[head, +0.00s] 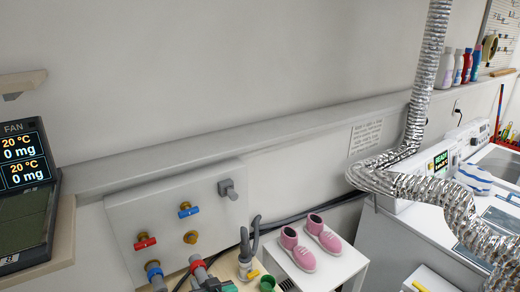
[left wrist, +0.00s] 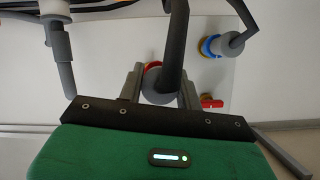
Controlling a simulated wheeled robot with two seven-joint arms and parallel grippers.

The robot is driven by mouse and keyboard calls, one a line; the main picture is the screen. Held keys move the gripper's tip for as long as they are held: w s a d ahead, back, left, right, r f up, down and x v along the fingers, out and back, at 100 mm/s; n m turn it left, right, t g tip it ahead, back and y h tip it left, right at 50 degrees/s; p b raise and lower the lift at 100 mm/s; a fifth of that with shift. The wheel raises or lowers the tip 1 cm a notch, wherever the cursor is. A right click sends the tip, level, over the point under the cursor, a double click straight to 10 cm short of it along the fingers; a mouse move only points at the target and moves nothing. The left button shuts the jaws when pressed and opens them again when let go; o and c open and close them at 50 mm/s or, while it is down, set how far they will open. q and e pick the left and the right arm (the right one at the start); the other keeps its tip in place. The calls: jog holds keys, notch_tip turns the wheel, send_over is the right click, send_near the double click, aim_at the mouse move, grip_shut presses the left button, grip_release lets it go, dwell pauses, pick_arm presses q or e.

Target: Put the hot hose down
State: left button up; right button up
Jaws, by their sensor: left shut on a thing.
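The hot hose, dark grey with a red collar (head: 196,260), is at the bottom edge of the head view, just below a bare brass outlet (head: 190,237) on the wall panel. My left gripper (head: 212,283) is shut on its end, and only a small part of the gripper shows. In the left wrist view, the fingers (left wrist: 160,88) hold the grey hose end, with the hose (left wrist: 178,40) curving up from it. The hose end appears apart from the brass outlet. My right gripper is not in view.
The pale panel (head: 125,215) carries a red-handled valve (head: 145,242) and a blue-handled valve (head: 188,210). A blue-collared hose (head: 154,271) stands to the left. Pink shoes (head: 298,248) rest on a white stand (head: 318,272) to the right. A foil duct (head: 400,185) hangs further right.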

pick_arm(q)
jog(key=s+a+r+m+t+h+b, duration=0.1)
jog(key=s+a+m+h, duration=0.1)
jog(key=s, duration=0.4)
jog(key=s+a+r+m+t+h, duration=0.1)
jog(key=s+a+r+m+h, duration=0.1)
jog(key=s+a+m+h, duration=0.1)
jog(key=s+m+h, duration=0.1)
jog(key=s+h, duration=0.1)
jog(key=shift+s+r+m+h+b, duration=0.3)
jog(key=shift+s+b, duration=0.05)
jog(key=shift+s, duration=0.05)
jog(key=shift+r, duration=0.1)
